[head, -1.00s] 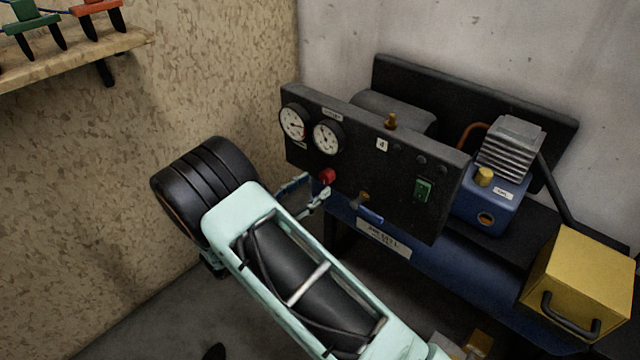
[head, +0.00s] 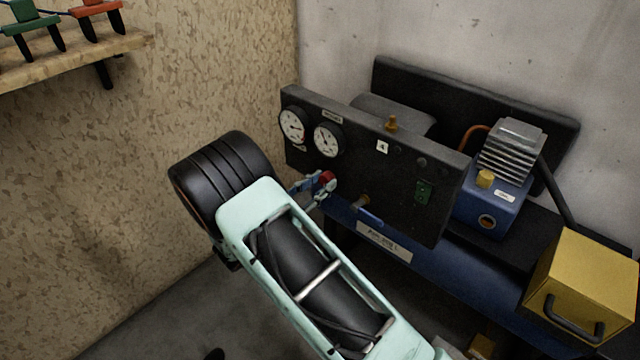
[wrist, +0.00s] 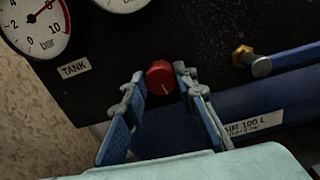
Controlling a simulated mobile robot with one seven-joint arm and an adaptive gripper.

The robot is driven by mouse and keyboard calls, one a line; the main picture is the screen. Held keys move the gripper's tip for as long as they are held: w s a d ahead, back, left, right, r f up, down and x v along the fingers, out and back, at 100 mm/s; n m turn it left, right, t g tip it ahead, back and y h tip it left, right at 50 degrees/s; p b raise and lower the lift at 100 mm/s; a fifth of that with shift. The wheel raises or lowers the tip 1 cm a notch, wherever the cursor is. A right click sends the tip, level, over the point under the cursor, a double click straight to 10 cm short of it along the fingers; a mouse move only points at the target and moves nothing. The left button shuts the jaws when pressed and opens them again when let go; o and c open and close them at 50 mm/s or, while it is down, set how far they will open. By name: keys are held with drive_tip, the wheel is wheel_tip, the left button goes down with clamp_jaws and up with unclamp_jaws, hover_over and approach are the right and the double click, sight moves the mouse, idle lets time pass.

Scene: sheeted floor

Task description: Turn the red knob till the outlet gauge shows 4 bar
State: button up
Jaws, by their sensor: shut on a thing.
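The red knob (head: 327,178) sticks out low on the black panel (head: 390,205), below the gauges. My gripper (head: 321,186) is at the panel with its fingers on the knob. In the wrist view the knob (wrist: 160,77) sits between the two fingertips (wrist: 160,86) of my gripper, which is shut on it; a pale mark shows on its face. The outlet gauge (head: 328,139) is the right-hand dial; its needle is too small to read exactly. In the wrist view only its bottom edge (wrist: 122,4) shows. The left gauge (head: 293,124) is labelled TANK in the wrist view.
The blue tank (head: 440,275) lies below the panel. A yellow box (head: 580,275) stands at right. A shelf (head: 70,55) hangs upper left.

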drive_tip(key=shift+m, duration=0.9)
drive_tip(key=o, duration=1.2)
drive_tip(key=shift+c, duration=0.2)
drive_tip(key=v, duration=1.2)
